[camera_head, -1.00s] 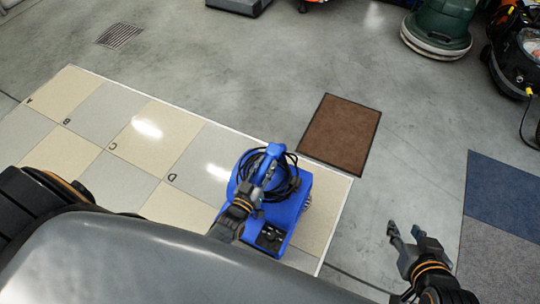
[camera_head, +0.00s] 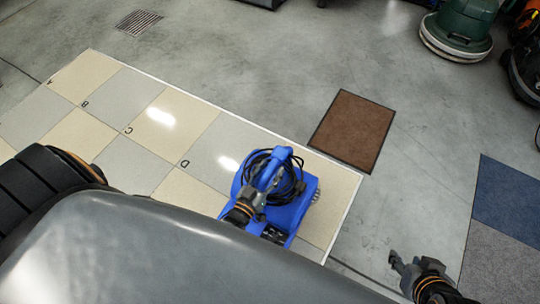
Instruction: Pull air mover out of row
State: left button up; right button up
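The blue air mover (camera_head: 292,212) stands upright on the tiled board near its right end, with a black cord coiled around its blue handle. My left gripper (camera_head: 262,190) is at the handle, over the near side of the air mover. Its fingers appear closed around the handle, though the coiled cord partly hides them. My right gripper (camera_head: 396,260) is apart from the air mover, over the grey floor at the lower right. Its fingers are small in view and no object shows between them.
The tiled board (camera_head: 215,150) carries letters A to D along its tiles. A brown mat (camera_head: 352,130) lies just beyond its right end. A blue and grey mat (camera_head: 503,195) lies at right. A green floor machine (camera_head: 460,28) stands at the back right. Open floor lies between.

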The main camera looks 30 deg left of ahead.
pick_arm(q)
jog(key=shift+w, duration=0.1)
jog(key=s, duration=1.2)
jog(key=shift+a, duration=0.2)
